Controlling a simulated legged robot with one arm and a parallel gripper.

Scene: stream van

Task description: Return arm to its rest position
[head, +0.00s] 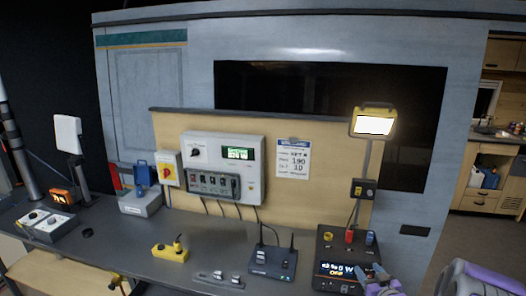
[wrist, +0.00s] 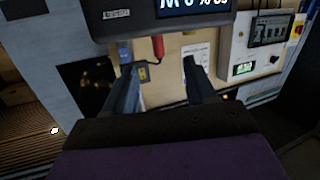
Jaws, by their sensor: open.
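My gripper (head: 372,275) shows at the lower right of the head view, close in front of the black power station (head: 338,245) with its lit display. In the wrist view my gripper (wrist: 158,70) has its two dark fingers spread apart with nothing between them. The power station's dark display face (wrist: 192,8) is at the top of that view, beyond the fingertips. A red plug or switch (wrist: 157,47) shows between the fingers. Whether the fingers touch the power station cannot be told.
The bench also bears a router (head: 272,262), a yellow block (head: 170,252), a small power strip (head: 219,280) and a grey box with a blue handle (head: 140,203). A control panel (head: 222,165) and a lit lamp (head: 374,124) stand behind. Open floor (head: 462,238) lies right.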

